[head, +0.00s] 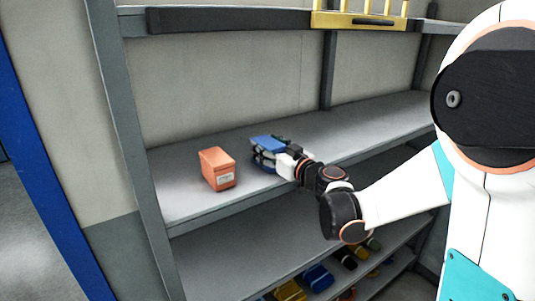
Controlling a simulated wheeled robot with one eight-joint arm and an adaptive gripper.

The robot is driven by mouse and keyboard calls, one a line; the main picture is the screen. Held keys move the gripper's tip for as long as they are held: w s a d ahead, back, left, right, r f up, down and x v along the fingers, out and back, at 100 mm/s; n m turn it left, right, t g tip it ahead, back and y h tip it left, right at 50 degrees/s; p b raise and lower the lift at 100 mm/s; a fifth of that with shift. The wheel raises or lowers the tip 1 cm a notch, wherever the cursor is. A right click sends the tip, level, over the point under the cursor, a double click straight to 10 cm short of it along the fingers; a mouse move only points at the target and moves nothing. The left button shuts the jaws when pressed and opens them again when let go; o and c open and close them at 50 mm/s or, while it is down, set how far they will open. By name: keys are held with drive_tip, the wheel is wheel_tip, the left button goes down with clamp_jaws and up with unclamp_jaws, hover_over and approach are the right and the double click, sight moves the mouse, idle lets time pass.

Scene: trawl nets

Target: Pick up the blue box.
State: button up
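The blue box (268,142) is on the middle shelf (340,135) in the head view, right of an orange box. My gripper (264,156) reaches in from the right and is at the box. Its dark fingers lie across the near side of the box, and blue shows above and between them. The fingers and wrist hide much of the box's front and right side. I cannot tell whether the fingers are closed tight on it or whether the box is clear of the shelf.
The orange box (218,168) with a pale label stands close to the left. A grey rack post (122,130) rises further left. The upper shelf holds a yellow crate (362,18). The middle shelf is clear to the right behind my arm.

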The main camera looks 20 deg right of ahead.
drive_tip(key=c, duration=0.5)
drive_tip(key=shift+r, duration=0.15)
